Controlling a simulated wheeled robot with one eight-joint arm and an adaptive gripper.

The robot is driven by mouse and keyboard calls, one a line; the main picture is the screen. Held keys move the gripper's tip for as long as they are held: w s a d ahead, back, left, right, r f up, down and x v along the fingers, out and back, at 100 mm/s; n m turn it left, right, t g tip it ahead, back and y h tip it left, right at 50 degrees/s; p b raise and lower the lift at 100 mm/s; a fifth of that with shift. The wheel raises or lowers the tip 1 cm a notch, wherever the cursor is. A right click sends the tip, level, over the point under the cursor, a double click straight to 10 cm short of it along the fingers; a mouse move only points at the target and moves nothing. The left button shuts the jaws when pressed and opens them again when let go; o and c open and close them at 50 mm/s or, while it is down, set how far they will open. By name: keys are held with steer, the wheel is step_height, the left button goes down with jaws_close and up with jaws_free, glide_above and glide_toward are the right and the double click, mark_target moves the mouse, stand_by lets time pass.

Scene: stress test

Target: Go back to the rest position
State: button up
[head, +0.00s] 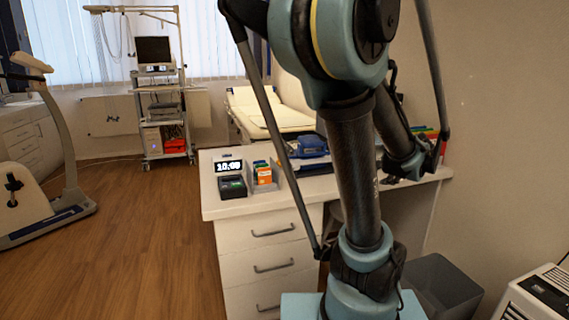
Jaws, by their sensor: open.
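My arm rises from its light blue base at the bottom, with a dark upright link and a large blue joint at the top of the head view. A second link comes down behind it to a blue joint over the right part of the desk. I cannot make out my gripper; the upright link blocks part of that area. Small dark items near that joint are too unclear to name.
A white desk (232,208) with drawers stands ahead, carrying a clock (228,166), a dark device (232,187), an orange box (264,175) and a blue item (312,146). A grey bin (447,284) and white unit (540,298) stand right. Wooden floor (150,230) is open left.

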steer(key=s+a+f+n+g+y, duration=0.1)
steer(key=s+a+f+n+g, duration=0.15)
steer(key=s+a+n, duration=0.4)
steer(key=s+a+f+n+g+y, duration=0.1)
steer(key=s+a+f+n+g, duration=0.2)
steer(key=a, duration=0.6)
steer(key=s+a+f+n+g+h, duration=0.1)
steer(key=s+f+n, duration=0.4)
steer(key=s+n, duration=0.5)
steer(key=shift+s+a+f+g+h, duration=0.15)
steer(key=shift+s+a+g+h, duration=0.15)
steer(key=shift+s+a+g, duration=0.65)
steer(key=shift+c, duration=0.6)
